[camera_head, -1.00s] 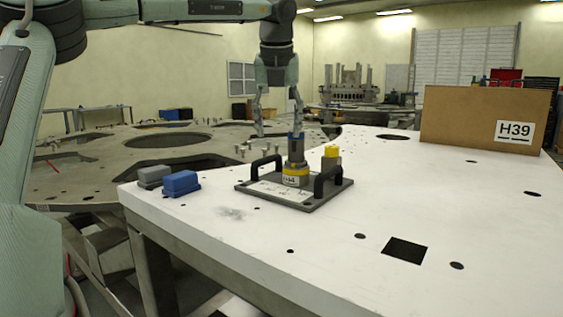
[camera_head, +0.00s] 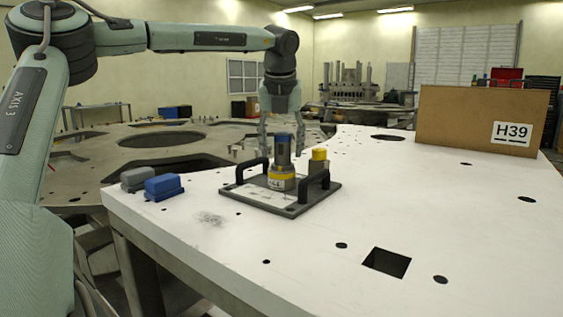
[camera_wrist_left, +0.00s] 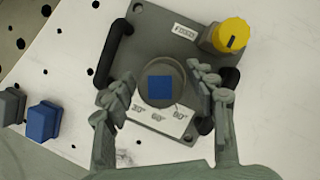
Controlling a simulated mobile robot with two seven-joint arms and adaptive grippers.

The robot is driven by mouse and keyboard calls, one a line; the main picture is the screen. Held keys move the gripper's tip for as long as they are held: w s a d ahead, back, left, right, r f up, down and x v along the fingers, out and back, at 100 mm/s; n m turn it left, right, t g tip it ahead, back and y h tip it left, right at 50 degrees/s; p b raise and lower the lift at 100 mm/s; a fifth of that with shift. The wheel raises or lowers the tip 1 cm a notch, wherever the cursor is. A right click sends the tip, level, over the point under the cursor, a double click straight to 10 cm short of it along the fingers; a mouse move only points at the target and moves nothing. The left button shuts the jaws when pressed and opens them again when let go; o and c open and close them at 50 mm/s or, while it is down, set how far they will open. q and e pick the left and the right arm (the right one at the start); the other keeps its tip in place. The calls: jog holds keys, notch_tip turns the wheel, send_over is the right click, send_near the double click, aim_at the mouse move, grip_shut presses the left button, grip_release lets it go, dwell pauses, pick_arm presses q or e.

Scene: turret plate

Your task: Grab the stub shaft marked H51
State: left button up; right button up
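A grey upright stub shaft (camera_head: 283,155) with a blue top and a yellow band stands on a dark fixture plate (camera_head: 238,197). The marking on its band is too small to read for certain. In the left wrist view I look down on its blue square top (camera_wrist_left: 160,87). My left gripper (camera_head: 283,151) points down, open, with one finger on each side of the shaft's upper part. In the left wrist view its fingertips (camera_wrist_left: 163,78) flank the shaft with gaps. My right gripper is in neither view.
The plate has two black handles (camera_head: 252,170) and a yellow-topped knob (camera_head: 319,157) close beside the shaft. Grey (camera_head: 138,178) and blue (camera_head: 163,187) blocks sit left of it. A brown box marked H39 (camera_head: 460,118) stands at back right. The white table's right is clear.

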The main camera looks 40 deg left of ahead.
pick_arm(q)
grip_shut()
jog(key=shift+r, duration=0.15)
